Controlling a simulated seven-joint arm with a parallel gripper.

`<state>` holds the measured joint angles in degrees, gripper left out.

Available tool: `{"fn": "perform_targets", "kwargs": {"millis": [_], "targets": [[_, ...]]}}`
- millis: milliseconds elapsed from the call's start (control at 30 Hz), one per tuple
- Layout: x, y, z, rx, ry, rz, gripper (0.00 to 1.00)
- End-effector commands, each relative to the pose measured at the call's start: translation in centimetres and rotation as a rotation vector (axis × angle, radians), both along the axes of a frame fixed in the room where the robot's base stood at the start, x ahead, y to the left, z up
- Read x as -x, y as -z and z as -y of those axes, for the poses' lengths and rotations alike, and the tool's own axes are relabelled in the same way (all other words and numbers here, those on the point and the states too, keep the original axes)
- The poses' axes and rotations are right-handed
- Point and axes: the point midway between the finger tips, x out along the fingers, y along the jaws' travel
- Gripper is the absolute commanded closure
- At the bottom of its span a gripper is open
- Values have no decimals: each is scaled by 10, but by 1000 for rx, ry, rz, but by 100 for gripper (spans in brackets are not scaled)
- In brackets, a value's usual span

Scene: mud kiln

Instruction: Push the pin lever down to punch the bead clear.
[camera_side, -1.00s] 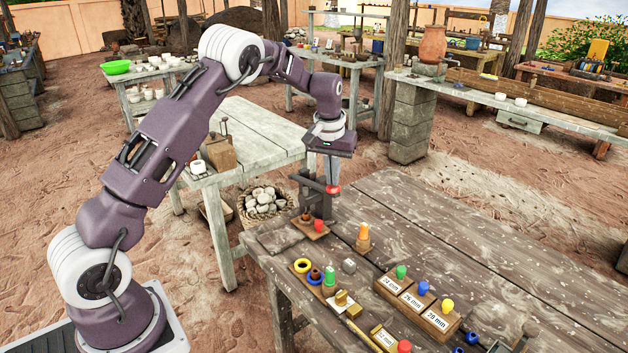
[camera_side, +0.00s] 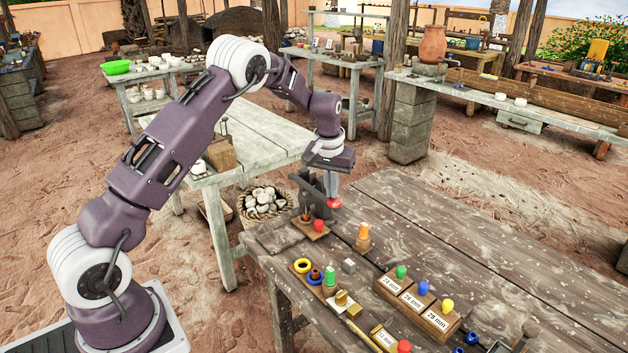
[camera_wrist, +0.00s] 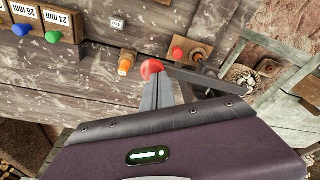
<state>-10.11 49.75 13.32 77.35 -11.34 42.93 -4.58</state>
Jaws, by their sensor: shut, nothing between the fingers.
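The pin lever (camera_side: 323,199) is a dark bar ending in a red knob (camera_side: 334,204), and it joins a dark press frame (camera_side: 307,188) at the table's far left corner. The red knob also shows in the wrist view (camera_wrist: 150,68). My gripper (camera_side: 332,196) points down, shut and empty, with its fingertips at the top of the knob, seemingly touching it. The lever slopes down toward the knob. A small brown piece (camera_side: 306,216), perhaps the bead, is at the foot of the press; the pin's contact with it is hidden.
A wooden board with a red peg (camera_side: 319,225) lies just in front of the press. An orange peg (camera_side: 363,231) stands to the right. Rings (camera_side: 302,266) and labelled blocks (camera_side: 411,300) sit nearer. The table's right middle is clear.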

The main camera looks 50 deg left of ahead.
Motion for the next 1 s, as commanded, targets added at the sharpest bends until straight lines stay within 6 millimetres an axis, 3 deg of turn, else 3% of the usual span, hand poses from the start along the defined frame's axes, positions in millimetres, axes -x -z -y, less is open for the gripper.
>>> {"fn": "perform_targets", "kwargs": {"millis": [567, 833, 1000], "targets": [[0, 23, 0, 0, -1, 0, 100], [0, 21, 0, 0, 0, 1, 100], [-1, 6, 0, 0, 0, 2, 100]]}}
